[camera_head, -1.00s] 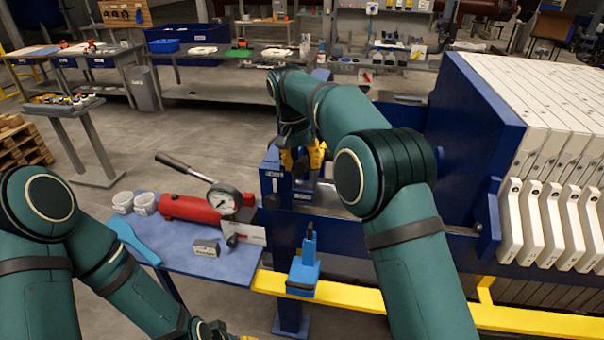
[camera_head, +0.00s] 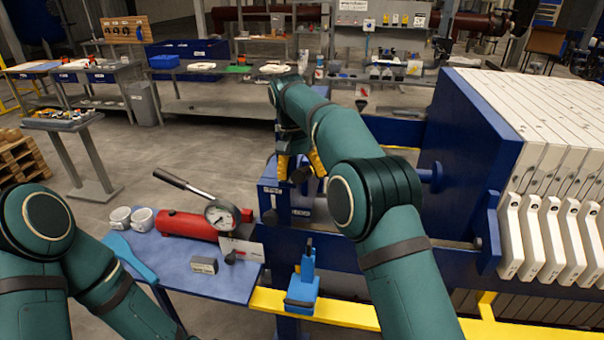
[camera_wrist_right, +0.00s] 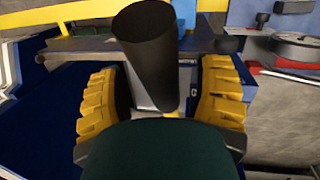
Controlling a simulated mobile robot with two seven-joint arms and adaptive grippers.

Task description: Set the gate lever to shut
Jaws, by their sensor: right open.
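A thick dark cylinder, which looks like the gate lever's grip (camera_wrist_right: 147,45), points up at the camera in the right wrist view. It stands between the yellow fingers of my right gripper (camera_head: 300,170), which are open with gaps beside it. In the head view the gripper is above a blue block (camera_head: 284,204) with small white labels, at the near end of the press. My gripper and forearm hide most of the lever there, and I cannot read its setting. My left gripper is out of view; only its arm shows at lower left.
A blue side table (camera_head: 180,268) holds a red hand pump (camera_head: 185,225), a gauge (camera_head: 222,215), two white cups and a small grey block. A blue handled fitting (camera_head: 303,285) sits on the yellow rail (camera_head: 350,313). White filter plates (camera_head: 545,120) fill the right.

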